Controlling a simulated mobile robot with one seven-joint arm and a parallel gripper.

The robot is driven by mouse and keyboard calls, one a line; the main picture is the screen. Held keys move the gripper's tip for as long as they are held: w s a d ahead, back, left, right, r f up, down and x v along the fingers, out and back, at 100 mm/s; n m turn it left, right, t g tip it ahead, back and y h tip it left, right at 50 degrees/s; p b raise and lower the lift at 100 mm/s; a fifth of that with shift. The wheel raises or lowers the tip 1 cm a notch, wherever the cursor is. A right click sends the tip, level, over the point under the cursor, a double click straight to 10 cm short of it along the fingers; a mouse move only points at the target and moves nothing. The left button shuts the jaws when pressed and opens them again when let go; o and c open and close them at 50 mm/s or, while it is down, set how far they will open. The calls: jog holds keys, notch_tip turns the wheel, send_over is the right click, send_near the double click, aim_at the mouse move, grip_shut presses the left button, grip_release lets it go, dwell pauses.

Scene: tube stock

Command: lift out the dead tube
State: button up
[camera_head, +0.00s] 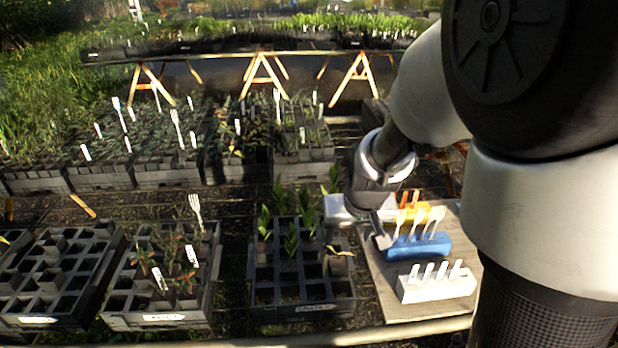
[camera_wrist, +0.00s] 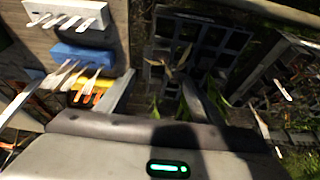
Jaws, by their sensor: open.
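The crate of tubes (camera_head: 303,312) stands in the lower middle of the head view, left of the board. Several cells hold green plants; others look empty. A withered yellow-brown plant (camera_head: 340,251) leans at its right side. It also shows in the wrist view (camera_wrist: 178,63), beyond the fingertips. The tube body under it is not clear. My gripper (camera_head: 378,236) hangs between the crate and the board, partly hidden by my wrist. In the wrist view my gripper (camera_wrist: 158,80) is open, with nothing held between its fingers.
More crates (camera_head: 160,318) stand at left and behind. A rail crosses the front.

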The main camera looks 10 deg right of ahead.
jog(key=b, duration=0.4)
send_over(339, 261)
jog(key=s, duration=0.2)
notch_tip(339, 261, down, 11)
jog(key=shift+s+r, duration=0.1)
jog(key=shift+r, duration=0.05)
jog(key=b+x, duration=0.1)
jog(key=x, duration=0.4)
jog(key=shift+s, duration=0.15)
grip_shut()
